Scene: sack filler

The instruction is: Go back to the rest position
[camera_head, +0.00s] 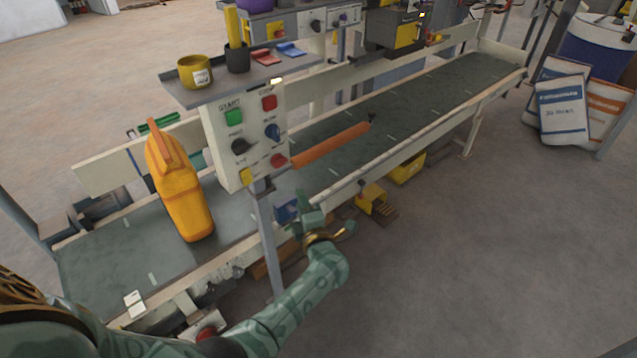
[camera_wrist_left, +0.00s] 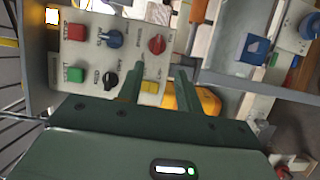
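My left gripper (camera_head: 318,228) is in front of the conveyor's near rail, below and to the right of the control panel (camera_head: 240,165) in the head view. In the left wrist view, the two fingers of my left gripper (camera_wrist_left: 160,80) stand apart with nothing between them, so it is open. The same control panel (camera_wrist_left: 100,50) shows beyond the fingers, with red and green buttons and dark and blue knobs. I see no contact between the fingers and the panel. My right gripper is in neither view.
A conveyor belt (camera_head: 425,100) runs from lower left to upper right. A yellow-orange container (camera_head: 185,195) stands on its left part. A shelf above the panel holds a yellow mug (camera_head: 195,73) and a dark cup (camera_head: 237,58). Sacks (camera_head: 562,108) lean at right. The floor (camera_head: 480,240) at right is clear.

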